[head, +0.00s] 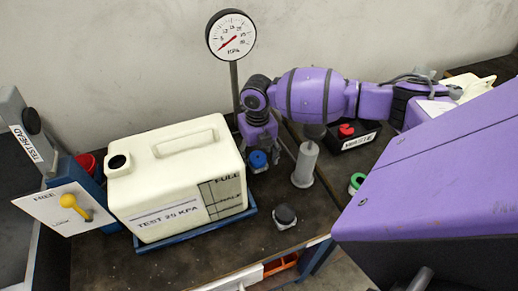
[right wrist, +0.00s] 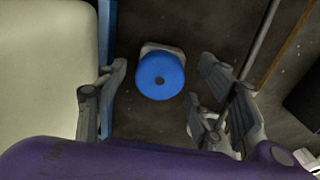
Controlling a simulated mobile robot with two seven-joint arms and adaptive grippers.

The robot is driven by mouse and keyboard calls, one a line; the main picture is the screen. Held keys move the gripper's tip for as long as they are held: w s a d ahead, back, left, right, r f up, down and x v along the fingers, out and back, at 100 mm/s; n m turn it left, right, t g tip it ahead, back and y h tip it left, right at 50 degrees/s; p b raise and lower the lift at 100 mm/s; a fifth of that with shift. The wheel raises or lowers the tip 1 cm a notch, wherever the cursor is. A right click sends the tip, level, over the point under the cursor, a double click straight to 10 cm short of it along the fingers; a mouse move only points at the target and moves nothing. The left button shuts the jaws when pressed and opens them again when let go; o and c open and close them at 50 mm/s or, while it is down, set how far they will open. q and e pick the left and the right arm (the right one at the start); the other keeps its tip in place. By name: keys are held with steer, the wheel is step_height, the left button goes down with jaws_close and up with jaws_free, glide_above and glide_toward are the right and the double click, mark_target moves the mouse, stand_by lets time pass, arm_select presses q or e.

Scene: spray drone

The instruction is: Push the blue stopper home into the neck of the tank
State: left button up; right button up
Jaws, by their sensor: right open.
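The white tank (head: 170,205) stands in a blue tray (head: 200,231) at the left of the bench in the head view. Its dark round neck (head: 118,163) is open at the top left. The blue stopper (head: 258,160) sits on a small pale base to the right of the tank. My left gripper is not in view.
A pressure gauge (head: 231,36) on a post stands behind the tank. A black knob (head: 285,214) on a base, a grey cylinder (head: 305,166) and a black box with a red cap (head: 357,136) are to the right. A yellow lever (head: 74,206) is left of the tank.

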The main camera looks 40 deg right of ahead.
mark_target(258, 157)
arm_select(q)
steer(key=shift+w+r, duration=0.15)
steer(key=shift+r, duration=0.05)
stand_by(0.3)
arm_select(e)
jaws_close()
steer(key=shift+r+p, duration=0.7)
steer(key=shift+r, duration=0.5)
steer(key=shift+r+p, duration=0.75)
steer(key=shift+r, duration=1.1)
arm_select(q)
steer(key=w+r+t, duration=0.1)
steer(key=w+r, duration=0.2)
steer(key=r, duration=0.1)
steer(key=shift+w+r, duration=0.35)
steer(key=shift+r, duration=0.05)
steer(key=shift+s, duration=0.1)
arm_select(e)
steer(key=shift+s+f, duration=0.1)
